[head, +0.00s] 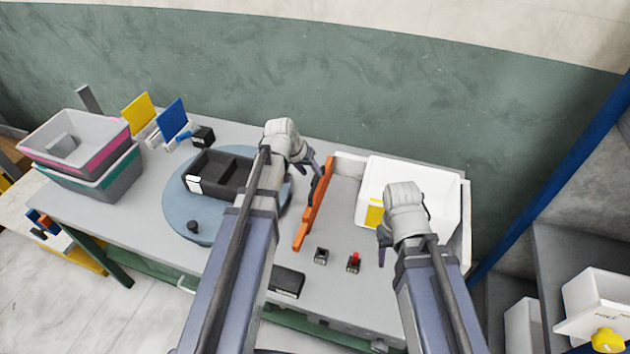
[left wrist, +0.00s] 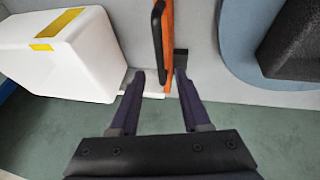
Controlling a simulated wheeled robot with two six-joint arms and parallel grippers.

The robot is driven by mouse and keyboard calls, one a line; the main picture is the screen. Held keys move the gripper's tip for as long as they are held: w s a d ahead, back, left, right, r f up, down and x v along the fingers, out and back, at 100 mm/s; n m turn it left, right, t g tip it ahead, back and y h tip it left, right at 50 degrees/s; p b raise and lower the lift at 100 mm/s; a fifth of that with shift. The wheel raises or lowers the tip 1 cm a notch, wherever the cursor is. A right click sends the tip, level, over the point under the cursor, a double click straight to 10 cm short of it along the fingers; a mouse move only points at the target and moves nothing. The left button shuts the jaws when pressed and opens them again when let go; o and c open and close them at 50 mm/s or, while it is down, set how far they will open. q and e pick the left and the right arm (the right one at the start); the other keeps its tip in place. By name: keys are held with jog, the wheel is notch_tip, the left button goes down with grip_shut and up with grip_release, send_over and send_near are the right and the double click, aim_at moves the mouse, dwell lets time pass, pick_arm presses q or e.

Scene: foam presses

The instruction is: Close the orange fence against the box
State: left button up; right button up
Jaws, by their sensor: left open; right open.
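The orange fence (head: 313,210) stands on the table to the left of the white box (head: 448,205). A strip of bare tabletop lies between them. My left gripper (head: 314,170) is at the fence's far end. In the left wrist view its open fingers (left wrist: 160,75) lie on either side of the orange fence (left wrist: 168,45), with a black handle beside it. The white box (left wrist: 70,60) with yellow labels is apart from the fence there. My right gripper (head: 386,245) is open in front of the box's near left corner and hides part of it.
A blue-grey turntable (head: 180,215) with a black tray (head: 215,172) is left of the fence. A black button block (head: 321,256) and a red-switch block (head: 354,262) sit near the fence's front end. Stacked bins (head: 75,140) stand at far left.

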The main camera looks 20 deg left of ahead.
aim_at(317, 180)
pick_arm(q)
jog(key=b+x, duration=0.3)
jog(key=x, duration=0.2)
jog(key=shift+f+b, duration=0.15)
jog(key=shift+b, duration=0.25)
grip_shut()
dwell(1.0)
